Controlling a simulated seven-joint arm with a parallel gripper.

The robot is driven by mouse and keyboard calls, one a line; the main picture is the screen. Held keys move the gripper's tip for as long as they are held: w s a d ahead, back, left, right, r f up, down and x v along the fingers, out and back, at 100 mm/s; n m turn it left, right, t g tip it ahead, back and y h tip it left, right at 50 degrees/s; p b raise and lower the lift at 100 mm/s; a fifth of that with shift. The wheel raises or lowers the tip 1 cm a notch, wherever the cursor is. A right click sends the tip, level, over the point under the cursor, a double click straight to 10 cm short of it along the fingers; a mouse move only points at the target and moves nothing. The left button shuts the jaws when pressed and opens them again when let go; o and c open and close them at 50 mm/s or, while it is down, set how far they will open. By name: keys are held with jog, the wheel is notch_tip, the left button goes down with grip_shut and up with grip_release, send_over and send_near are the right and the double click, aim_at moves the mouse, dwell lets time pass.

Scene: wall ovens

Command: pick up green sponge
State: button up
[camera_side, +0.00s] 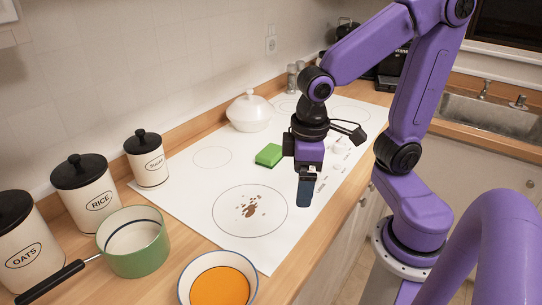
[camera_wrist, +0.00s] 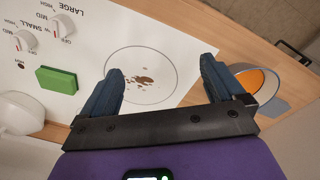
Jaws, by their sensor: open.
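The green sponge (camera_side: 269,155) lies flat on the white stove sheet, left of my gripper in the side view. It also shows at the left of the wrist view (camera_wrist: 57,79), outside the space between the fingers. My gripper (camera_side: 305,190) points down above the sheet, near its front edge. In the wrist view its two dark blue fingers (camera_wrist: 162,84) are spread wide with nothing between them. The sponge stands clear of both fingers.
A brown spill (camera_side: 250,207) marks the drawn burner circle. A white lidded pot (camera_side: 249,111) stands behind the sponge. A green saucepan (camera_side: 134,243), a bowl with orange contents (camera_side: 218,285) and canisters (camera_side: 86,185) stand at left and front. The sheet around the sponge is clear.

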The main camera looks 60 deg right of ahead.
jog(key=w+d+r+m, duration=0.1)
jog(key=w+d+m, duration=0.1)
jog(key=w+m, duration=0.55)
jog(key=m+h, duration=0.3)
jog(key=m, duration=1.3)
send_near(270, 151)
jog(key=x, duration=0.3)
jog(key=shift+s+d, duration=0.15)
jog(key=shift+s, duration=0.05)
jog(key=shift+x, duration=3.1)
jog(key=shift+w+f, duration=0.1)
jog(key=shift+f, duration=0.2)
jog(key=c, duration=1)
